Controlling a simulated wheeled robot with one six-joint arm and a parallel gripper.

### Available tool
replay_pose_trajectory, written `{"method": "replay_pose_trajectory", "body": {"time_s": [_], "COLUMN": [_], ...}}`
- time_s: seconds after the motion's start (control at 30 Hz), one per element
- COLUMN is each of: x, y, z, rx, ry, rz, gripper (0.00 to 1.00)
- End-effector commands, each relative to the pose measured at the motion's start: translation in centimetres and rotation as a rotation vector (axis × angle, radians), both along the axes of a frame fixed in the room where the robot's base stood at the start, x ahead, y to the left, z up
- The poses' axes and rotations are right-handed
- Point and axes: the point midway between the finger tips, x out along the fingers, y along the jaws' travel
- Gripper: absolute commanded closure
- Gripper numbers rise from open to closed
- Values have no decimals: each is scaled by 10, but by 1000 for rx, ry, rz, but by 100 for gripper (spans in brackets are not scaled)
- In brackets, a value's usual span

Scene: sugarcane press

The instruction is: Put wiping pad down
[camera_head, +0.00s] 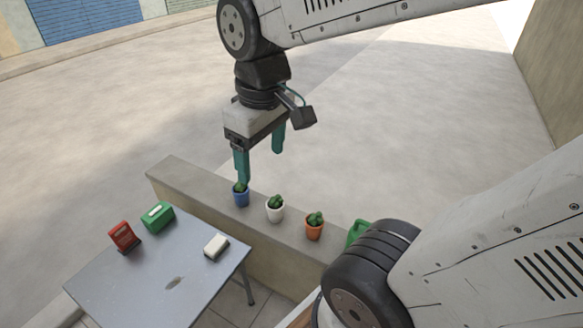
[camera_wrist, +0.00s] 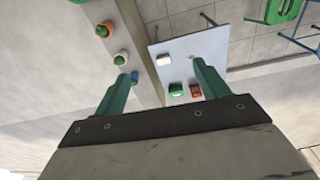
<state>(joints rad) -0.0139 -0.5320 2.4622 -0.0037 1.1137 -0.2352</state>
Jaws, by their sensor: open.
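A small cream block, which looks like the wiping pad (camera_head: 216,246), lies on the grey table (camera_head: 150,275) near its right edge. In the wrist view the gripper (camera_wrist: 163,71) fingers point down toward the wall and table.
A green box (camera_head: 157,216) and a red device (camera_head: 124,236) stand at the table's far left. Blue, white (camera_head: 275,209) and orange (camera_head: 314,226) cactus pots and a green item (camera_head: 358,233) stand along the wall (camera_head: 190,186).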

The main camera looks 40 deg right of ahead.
Motion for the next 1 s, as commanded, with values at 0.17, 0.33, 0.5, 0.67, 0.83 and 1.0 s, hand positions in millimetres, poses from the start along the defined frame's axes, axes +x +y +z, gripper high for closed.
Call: {"method": "replay_pose_trajectory", "body": {"time_s": [0.17, 0.33, 0.5, 0.67, 0.83, 1.0], "x": [-51, -69, -71, -70, -70, -70], "y": [-1, -4, -4, -4, -4, -4], "z": [5, 4, 4, 4, 4, 4], "rx": [18, 25, 26, 26, 26, 25], "ry": [-18, -18, -16, -17, -17, -18], "rz": [-176, -248, -255, -253, -252, -252], "gripper": [26, 26, 26, 26, 26, 26]}}
